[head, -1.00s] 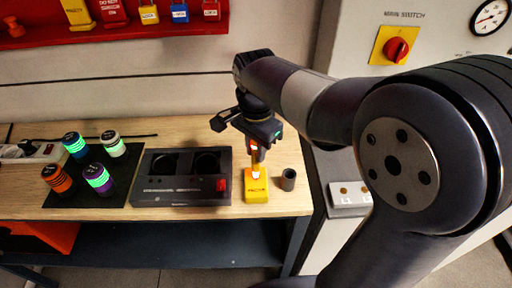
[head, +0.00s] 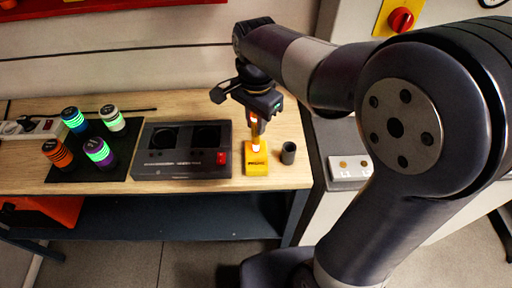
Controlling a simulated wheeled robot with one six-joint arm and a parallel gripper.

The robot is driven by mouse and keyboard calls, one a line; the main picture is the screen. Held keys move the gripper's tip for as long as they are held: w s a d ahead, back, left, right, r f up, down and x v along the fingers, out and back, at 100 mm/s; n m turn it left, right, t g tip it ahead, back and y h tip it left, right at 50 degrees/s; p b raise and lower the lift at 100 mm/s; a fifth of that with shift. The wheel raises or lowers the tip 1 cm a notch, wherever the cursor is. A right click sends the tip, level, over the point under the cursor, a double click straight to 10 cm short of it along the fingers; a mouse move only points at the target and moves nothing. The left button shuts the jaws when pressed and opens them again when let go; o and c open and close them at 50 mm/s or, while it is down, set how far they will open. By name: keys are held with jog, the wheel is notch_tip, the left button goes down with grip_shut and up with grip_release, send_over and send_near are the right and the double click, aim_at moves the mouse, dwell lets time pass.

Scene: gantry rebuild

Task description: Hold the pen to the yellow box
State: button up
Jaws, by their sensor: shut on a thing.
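The yellow box (head: 257,168) lies on the wooden bench, right of the black two-well unit. My gripper (head: 256,116) is above it, pointing down. It is shut on the pen (head: 255,142), a slim yellow-orange piece with a pale, glowing lower end. The pen stands about upright, its lower end at the top of the yellow box. I cannot tell whether the two touch. The pen's upper part is hidden by the gripper.
A black two-well unit (head: 180,170) with a red switch stands left of the box. A small dark cup (head: 288,153) stands close on its right. Several banded cylinders stand on a black mat (head: 66,184) at left. A grey cabinet (head: 347,168) is at right.

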jog(key=shift+r+p, duration=3.15)
jog(key=shift+r, duration=0.4)
jog(key=shift+d, duration=0.1)
